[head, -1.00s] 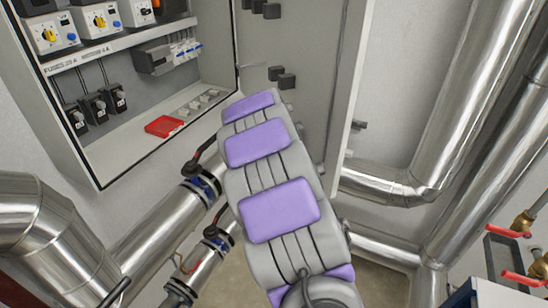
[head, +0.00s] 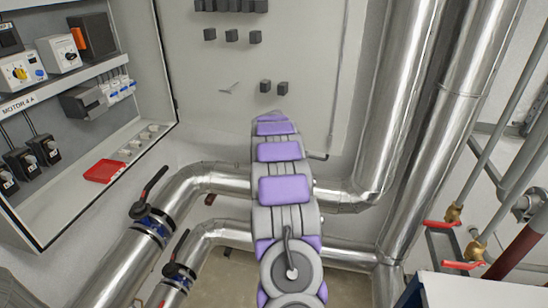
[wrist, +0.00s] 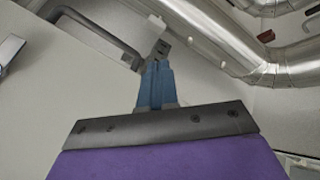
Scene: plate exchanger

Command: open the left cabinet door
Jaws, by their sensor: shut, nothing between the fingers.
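An electrical cabinet (head: 62,215) stands open at the left in the head view. A grey door panel (head: 205,125) spreads to its right, with several small black blocks on the face toward me. My arm reaches forward in front of this panel and hides part of it. The arm also hides my fingers in the head view. In the wrist view, my gripper (wrist: 157,66) has its blue fingers together, with nothing between them. A small grey bracket (wrist: 160,46) and a dark bent bar (wrist: 100,22) show just beyond the fingertips. I cannot tell whether the fingers touch them.
Large silver pipes (head: 395,110) stand right of the panel and bend below it. Two pipes with black-handled valves (head: 150,220) run at the lower left. Red-handled taps (head: 455,222) and a white-topped box (head: 470,290) are at the right.

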